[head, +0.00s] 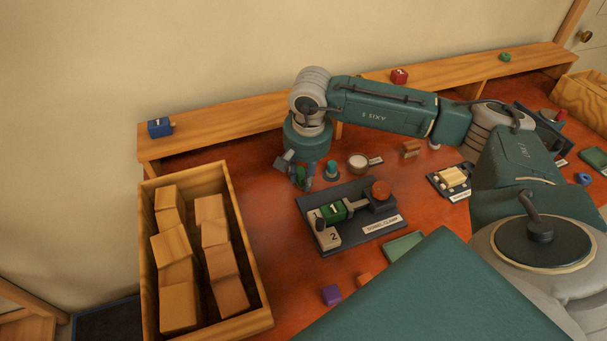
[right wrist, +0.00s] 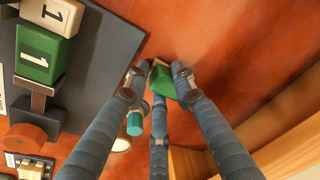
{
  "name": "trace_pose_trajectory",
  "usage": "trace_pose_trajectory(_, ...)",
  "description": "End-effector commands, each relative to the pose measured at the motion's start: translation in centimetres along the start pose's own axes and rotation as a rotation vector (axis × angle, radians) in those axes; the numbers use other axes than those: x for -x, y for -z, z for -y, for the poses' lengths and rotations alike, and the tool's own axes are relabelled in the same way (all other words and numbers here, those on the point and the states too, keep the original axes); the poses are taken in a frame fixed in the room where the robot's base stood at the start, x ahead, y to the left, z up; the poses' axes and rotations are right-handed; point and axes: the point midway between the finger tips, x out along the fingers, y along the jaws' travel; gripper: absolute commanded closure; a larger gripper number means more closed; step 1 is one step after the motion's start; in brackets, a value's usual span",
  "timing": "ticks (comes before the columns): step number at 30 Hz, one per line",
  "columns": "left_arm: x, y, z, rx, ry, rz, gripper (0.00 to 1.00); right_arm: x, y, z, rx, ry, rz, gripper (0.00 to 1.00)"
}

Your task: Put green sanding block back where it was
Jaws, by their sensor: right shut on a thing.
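My right gripper (head: 304,178) points down over the red-brown bench, to the right of the wooden crate and behind the clamp fixture. Its fingers are shut on the green sanding block (head: 299,173), which is mostly hidden by them in the head view. In the right wrist view the block (right wrist: 164,83) shows green with a tan side between the fingertips of the gripper (right wrist: 158,75). I cannot tell whether the block touches the bench. My left gripper is not in view.
A clamp fixture (head: 383,225) with a green block marked 1 (head: 334,211) stands in front. A teal-topped knob (head: 331,168) and a round pale dish (head: 358,162) are close on the right. A crate of wooden blocks (head: 246,258) stands left. A raised shelf (head: 225,124) runs behind.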

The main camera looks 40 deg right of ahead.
Motion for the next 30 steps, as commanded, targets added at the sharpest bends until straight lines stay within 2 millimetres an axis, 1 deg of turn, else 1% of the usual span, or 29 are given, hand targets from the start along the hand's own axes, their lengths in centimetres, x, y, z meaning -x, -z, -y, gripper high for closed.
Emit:
trace_pose_trajectory(6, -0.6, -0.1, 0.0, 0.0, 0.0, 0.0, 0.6, -0.5, -0.1, 0.0, 0.0, 0.0, 0.0, 0.96)
trace_pose_trajectory(7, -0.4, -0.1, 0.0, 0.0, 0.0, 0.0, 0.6, -0.3, -0.1, 0.0, 0.0, 0.0, 0.0, 0.69)
trace_pose_trajectory(8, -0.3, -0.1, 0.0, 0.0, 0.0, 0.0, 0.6, -0.2, -0.1, 0.0, 0.0, 0.0, 0.0, 0.67)
trace_pose_trajectory(16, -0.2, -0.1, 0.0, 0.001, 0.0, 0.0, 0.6, -0.2, 0.0, 0.0, 0.0, 0.0, 0.0, 0.67)
trace_pose_trajectory(19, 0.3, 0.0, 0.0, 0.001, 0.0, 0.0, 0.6, 0.4, 0.0, 0.0, 0.0, 0.0, 0.0, 0.67)
trace_pose_trajectory(20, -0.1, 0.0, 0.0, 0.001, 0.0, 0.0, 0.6, 0.5, 0.0, 0.1, 0.0, 0.001, -0.001, 0.67)
trace_pose_trajectory(23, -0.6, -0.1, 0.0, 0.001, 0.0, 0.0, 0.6, 2.0, 0.1, 0.1, 0.001, 0.003, -0.003, 0.67)
trace_pose_trajectory(30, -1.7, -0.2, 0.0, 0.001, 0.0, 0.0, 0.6, 7.2, 0.1, 0.1, 0.001, 0.004, -0.004, 0.67)
